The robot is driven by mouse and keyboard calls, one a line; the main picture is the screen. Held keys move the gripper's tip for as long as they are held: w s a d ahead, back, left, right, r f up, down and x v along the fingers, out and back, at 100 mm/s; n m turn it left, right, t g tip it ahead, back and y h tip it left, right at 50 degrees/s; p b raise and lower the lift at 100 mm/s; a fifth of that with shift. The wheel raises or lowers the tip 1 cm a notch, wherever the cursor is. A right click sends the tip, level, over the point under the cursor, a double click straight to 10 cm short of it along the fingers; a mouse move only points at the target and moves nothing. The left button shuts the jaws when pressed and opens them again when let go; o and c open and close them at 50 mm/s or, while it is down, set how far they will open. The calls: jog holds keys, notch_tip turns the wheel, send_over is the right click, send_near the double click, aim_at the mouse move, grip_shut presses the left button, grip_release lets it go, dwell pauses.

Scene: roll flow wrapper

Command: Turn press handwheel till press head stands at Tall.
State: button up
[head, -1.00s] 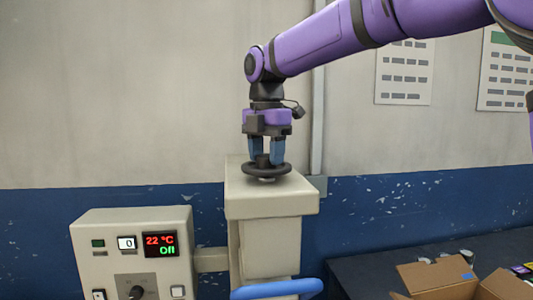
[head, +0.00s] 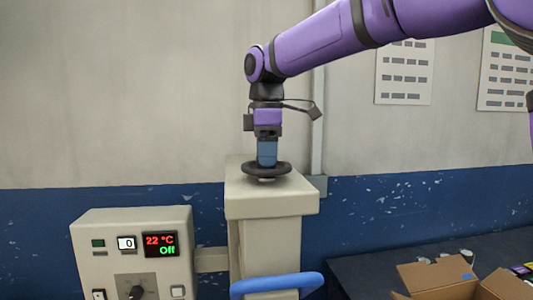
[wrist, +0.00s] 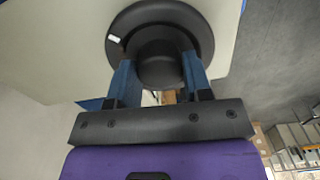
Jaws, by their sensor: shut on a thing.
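The press handwheel (head: 282,169) is a black ring with a central hub, lying flat on top of the beige press column (head: 270,203). My gripper (head: 267,163) points straight down over it, with its blue fingers at the hub. In the wrist view the handwheel (wrist: 203,35) shows its dark rim with a small white mark at the left, and the two fingers of my gripper (wrist: 160,75) are shut on the hub, one on each side. The press head and any Tall mark cannot be made out in these views.
A beige control box (head: 90,235) with a lit display reading 22 °C and Off stands left of the column. A blue curved bar (head: 277,287) is below the column front. An open cardboard box (head: 437,277) sits on the dark table at the right.

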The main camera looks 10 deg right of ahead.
jog(key=m, duration=0.6)
jog(key=shift+m, duration=0.3)
jog(key=m, duration=1.2)
jog(key=shift+m, duration=0.3)
jog(key=m, duration=0.7)
jog(key=o, duration=0.9)
notch_tip(320, 180, up, 11)
jog(key=shift+f, duration=0.1)
